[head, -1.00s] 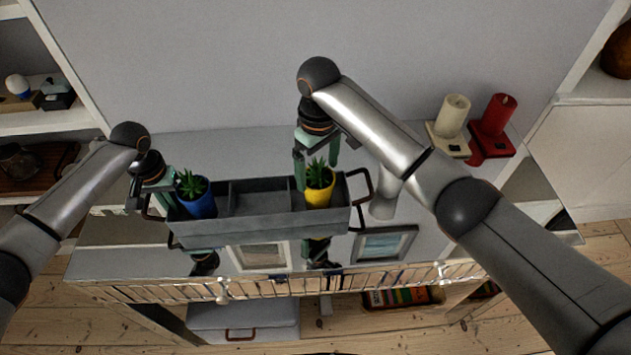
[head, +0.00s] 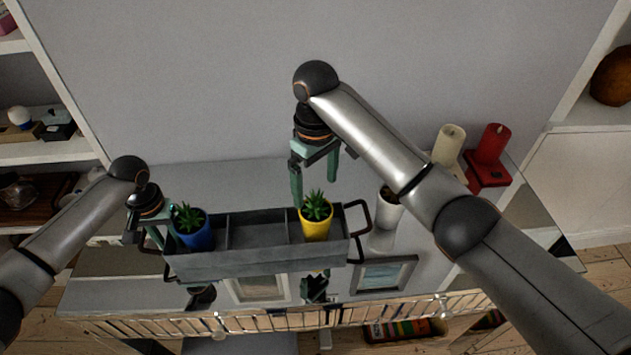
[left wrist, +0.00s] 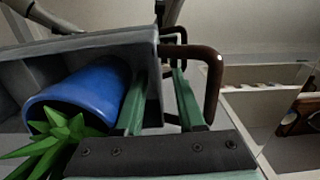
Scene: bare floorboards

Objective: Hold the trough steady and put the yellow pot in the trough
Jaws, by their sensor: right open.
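The grey trough (head: 230,264) stands on the shiny tabletop and is split into compartments, with a dark handle at each end. The yellow pot (head: 316,229) with a spiky green plant is in its right end compartment, upright. The blue pot (head: 196,238) with a similar plant is in the left end compartment; it also shows in the left wrist view (left wrist: 85,95). My right gripper (head: 315,182) is open and empty, just above and behind the yellow pot.
A white pot (head: 388,208) stands right of the trough, partly behind my right forearm. A cream candle (head: 448,146) and a red candle (head: 492,145) stand at the back right. Picture frames (head: 385,274) and a railing (head: 280,318) lie toward the front. The trough's middle compartment is empty.

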